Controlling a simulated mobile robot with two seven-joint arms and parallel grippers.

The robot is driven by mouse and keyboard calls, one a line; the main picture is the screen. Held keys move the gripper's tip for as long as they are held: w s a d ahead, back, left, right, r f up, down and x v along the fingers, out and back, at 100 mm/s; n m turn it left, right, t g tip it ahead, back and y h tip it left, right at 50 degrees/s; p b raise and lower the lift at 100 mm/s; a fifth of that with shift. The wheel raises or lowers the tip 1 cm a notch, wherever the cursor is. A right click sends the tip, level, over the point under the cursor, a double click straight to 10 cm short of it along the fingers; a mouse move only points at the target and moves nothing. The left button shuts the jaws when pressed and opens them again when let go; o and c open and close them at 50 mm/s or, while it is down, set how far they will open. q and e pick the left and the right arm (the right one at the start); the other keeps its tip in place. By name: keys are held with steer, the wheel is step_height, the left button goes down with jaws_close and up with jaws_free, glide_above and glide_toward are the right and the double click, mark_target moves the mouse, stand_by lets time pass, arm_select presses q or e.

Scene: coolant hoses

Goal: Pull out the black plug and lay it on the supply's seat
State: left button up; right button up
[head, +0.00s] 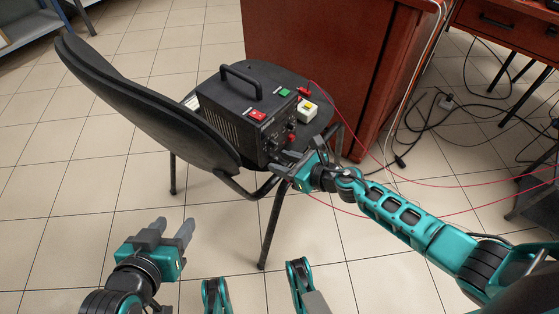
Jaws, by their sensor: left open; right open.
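A black power supply (245,108) with a top handle stands on the black seat (324,116) of a chair. Its front panel has knobs and red and black fittings. My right gripper (287,160) is open at the lower part of this panel, its fingers pointing toward it. I cannot make out the black plug clearly; the fingers and hand cover that part of the panel, and I cannot tell whether they touch it. My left gripper (172,233) is open and empty, low over the floor in front of the chair, apart from everything.
A small white box (306,111) with a yellow top sits on the seat right of the supply. Thin red leads (337,104) run off to the right. The chair backrest (145,100) stands on the left. A reddish-brown desk (318,45) is behind. Black cables lie on the floor at right.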

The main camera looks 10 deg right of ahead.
stand_by(0.7)
jaws_close()
stand_by(0.3)
steer(key=shift+s+d, duration=0.1)
steer(key=shift+s+d, duration=0.9)
steer(key=shift+s, duration=0.25)
steer(key=shift+s+d, duration=0.85)
steer(key=shift+s, duration=0.3)
